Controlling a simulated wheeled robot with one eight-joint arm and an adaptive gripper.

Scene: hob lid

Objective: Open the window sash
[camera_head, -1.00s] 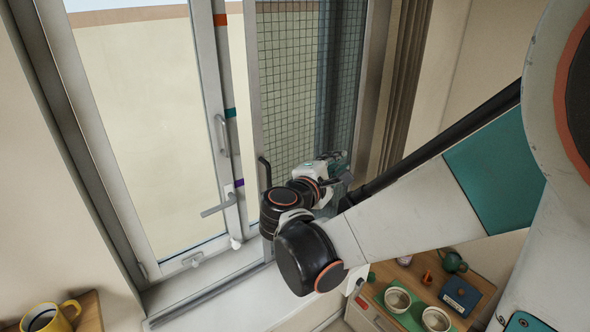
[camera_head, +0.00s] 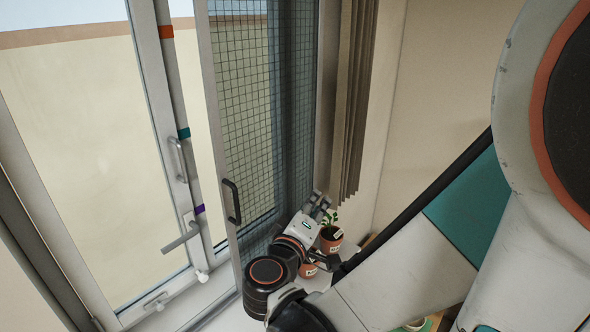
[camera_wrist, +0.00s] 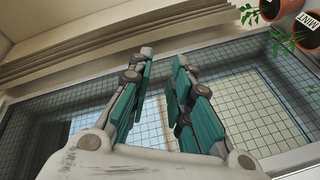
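The window sash (camera_head: 85,110) is a pale frame around a large pane at the left in the head view. It carries a lever handle (camera_head: 181,239) pointing left and a grey pull handle (camera_head: 178,160). A mesh screen (camera_head: 245,90) with a dark handle (camera_head: 232,202) stands to its right. My gripper (camera_head: 323,202) is right of the screen's handle, apart from the sash, near the potted plants. In the wrist view my gripper (camera_wrist: 163,57) has its teal-padded fingers apart with nothing between them, and the mesh (camera_wrist: 258,110) lies beyond.
A potted plant (camera_head: 331,238) stands on the sill beside my gripper; pots, one labelled MINT (camera_wrist: 308,30), show at the wrist view's upper right. A folded curtain or blind (camera_head: 357,90) hangs at the right of the window. A white stay knob (camera_head: 202,276) sits low by the sash.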

